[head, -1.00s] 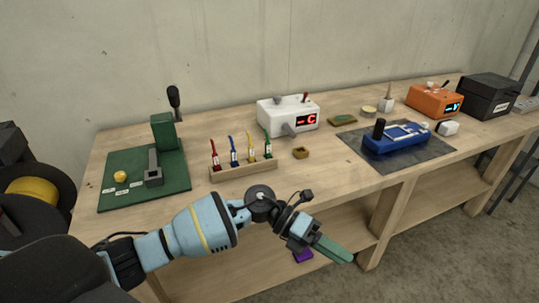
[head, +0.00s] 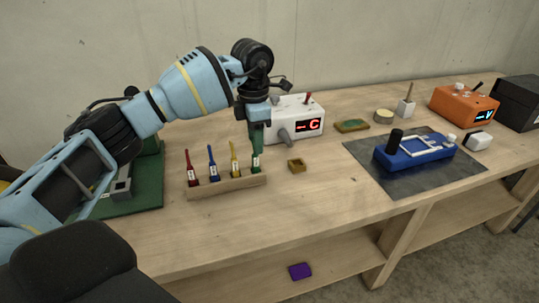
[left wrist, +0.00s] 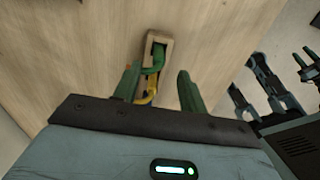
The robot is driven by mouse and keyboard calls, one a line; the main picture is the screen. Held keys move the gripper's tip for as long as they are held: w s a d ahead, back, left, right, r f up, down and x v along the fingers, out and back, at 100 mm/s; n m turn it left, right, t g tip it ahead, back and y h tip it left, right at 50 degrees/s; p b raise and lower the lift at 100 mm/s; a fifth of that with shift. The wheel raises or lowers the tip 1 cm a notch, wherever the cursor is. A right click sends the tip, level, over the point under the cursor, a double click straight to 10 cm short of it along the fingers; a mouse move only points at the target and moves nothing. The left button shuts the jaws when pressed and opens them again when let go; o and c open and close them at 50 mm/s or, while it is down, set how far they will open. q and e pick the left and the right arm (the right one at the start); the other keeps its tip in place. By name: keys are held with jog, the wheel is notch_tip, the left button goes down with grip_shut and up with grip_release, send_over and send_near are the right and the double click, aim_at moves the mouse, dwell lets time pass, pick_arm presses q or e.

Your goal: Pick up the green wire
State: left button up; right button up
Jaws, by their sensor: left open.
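The green wire (head: 256,163) stands upright at the right end of a small wooden rack (head: 225,186) on the bench. My left gripper (head: 257,142) points down directly above it, its fingers open and close to the wire's top. In the left wrist view the green wire (left wrist: 158,57) shows between and just beyond the two open fingers of my left gripper (left wrist: 160,84), with the yellow wire (left wrist: 150,92) close by. Whether a finger touches the wire cannot be told.
Red, blue and yellow wires (head: 234,160) share the rack. A white station (head: 298,120) with a red display stands just behind. A small wooden block (head: 296,165) lies to the right. A blue device (head: 415,153) sits on a dark mat. The bench front is clear.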

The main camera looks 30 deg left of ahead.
aim_at(255, 160)
pick_arm(q)
jog(key=shift+w+a+r, duration=0.1)
jog(key=shift+w+a, duration=0.05)
jog(key=shift+w, duration=0.05)
jog(key=shift+s, duration=0.2)
jog(key=shift+s+f, duration=0.15)
jog(key=shift+f, duration=1.35)
notch_tip(255, 160, down, 4)
jog(key=shift+f+p, duration=0.25)
jog(key=shift+p, duration=0.05)
pick_arm(e)
jog(key=shift+s, duration=0.35)
